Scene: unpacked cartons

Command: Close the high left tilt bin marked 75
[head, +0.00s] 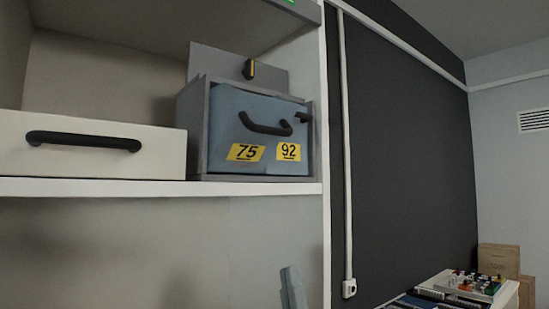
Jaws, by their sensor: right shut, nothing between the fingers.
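A grey housing (192,132) with blue-grey bin fronts stands on a high shelf. The bin marked 75 (228,115) is on the left, with a yellow label (245,152) and a slanted black handle (262,126). Its front appears to lean outward at the top, though the amount is hard to tell. The bin marked 92 (299,138) is beside it on the right, with its own black handle partly showing. My right gripper (290,272) is at the bottom of the view, well below the shelf, shut and empty, apart from the bins. My left gripper is not in view.
A white drawer (70,165) with a black handle sits left of the housing. The shelf edge (130,188) and white upright (325,230) lie near. A grey panel (215,62) with a black-and-yellow piece stands behind. Space before the bins looks clear.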

